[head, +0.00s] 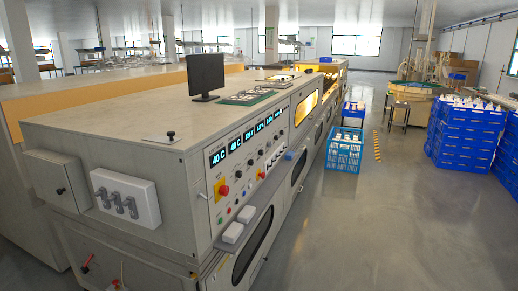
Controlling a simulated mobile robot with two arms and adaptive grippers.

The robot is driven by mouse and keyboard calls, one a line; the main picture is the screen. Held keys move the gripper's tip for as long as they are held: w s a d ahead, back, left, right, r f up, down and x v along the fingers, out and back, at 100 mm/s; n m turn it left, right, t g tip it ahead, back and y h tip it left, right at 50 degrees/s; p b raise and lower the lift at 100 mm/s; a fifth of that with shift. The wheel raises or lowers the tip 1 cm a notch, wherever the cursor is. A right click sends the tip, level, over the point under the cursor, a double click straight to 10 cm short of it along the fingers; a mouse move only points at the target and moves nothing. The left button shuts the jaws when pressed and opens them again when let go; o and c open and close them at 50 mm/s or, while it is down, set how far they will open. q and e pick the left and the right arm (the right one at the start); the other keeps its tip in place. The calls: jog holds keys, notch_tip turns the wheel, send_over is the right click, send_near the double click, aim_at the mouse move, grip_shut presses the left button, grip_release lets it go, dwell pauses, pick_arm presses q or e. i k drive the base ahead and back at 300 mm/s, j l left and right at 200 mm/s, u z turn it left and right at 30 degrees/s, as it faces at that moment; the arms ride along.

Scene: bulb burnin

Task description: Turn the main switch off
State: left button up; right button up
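A long grey machine (110,130) fills the left and middle of the head view. Neither of my grippers is in view.
A white box with grey fittings (125,199) and a grey cabinet (57,185) are on the machine's near end. A monitor (206,76) stands on top. Blue crates (343,150) stand beside the machine, more crates (465,140) at right. The floor (370,230) between is clear.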

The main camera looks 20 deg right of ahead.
aim_at(224, 190)
jog(key=i+l+u, duration=0.1)
jog(key=l, duration=0.25)
jog(key=i+l, duration=0.2)
jog(key=l, duration=0.2)
jog(key=i+l+u, duration=0.15)
jog(key=l, duration=0.2)
